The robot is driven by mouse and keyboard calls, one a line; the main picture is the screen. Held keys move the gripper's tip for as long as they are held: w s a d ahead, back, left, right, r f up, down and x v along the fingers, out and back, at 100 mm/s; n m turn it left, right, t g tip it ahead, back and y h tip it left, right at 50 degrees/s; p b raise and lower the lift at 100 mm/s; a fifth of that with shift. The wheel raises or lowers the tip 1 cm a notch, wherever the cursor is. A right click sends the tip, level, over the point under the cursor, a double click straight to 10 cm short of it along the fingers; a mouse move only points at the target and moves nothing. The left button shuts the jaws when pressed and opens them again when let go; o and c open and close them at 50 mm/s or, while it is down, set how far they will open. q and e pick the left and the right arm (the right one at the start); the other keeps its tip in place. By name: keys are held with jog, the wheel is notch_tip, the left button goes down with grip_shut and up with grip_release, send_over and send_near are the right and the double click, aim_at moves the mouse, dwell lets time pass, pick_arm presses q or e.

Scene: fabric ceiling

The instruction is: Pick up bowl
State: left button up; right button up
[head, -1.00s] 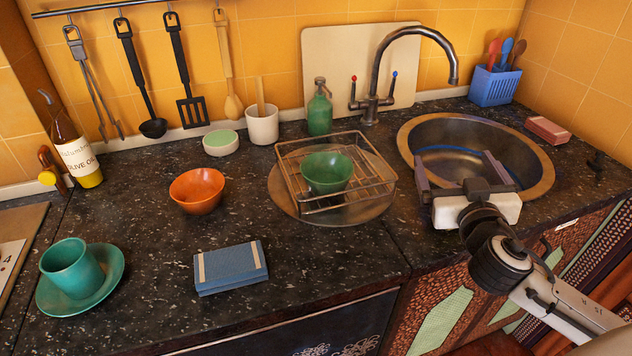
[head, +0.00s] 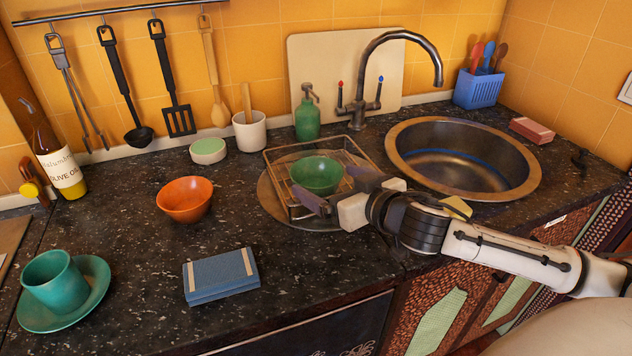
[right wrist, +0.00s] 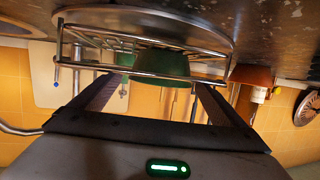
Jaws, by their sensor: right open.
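A green bowl (head: 317,172) sits upright in a wire dish rack (head: 292,212) on a round metal plate. My right gripper (head: 335,187) is open and empty at the rack's near right side, its fingers pointing toward the bowl. In the right wrist view, which is upside down, the green bowl (right wrist: 172,68) lies ahead between the spread fingers, with rack wires in front of it. I cannot tell whether the fingers touch the rack. An orange bowl (head: 185,199) stands on the counter left of the rack. My left gripper is not in view.
A sink (head: 392,157) is right of the rack, with a curved faucet (head: 358,110) behind. A green soap bottle (head: 307,118) and white cup (head: 249,132) stand behind the rack. A blue box (head: 221,276) and teal cup (head: 55,282) on a saucer are at front left.

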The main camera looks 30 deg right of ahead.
aim_at(305, 170)
jog(key=shift+p+x, duration=0.4)
jog(key=shift+x, duration=2.25)
jog(key=shift+a, duration=0.15)
jog(key=shift+r, duration=0.1)
jog(key=c, duration=0.9)
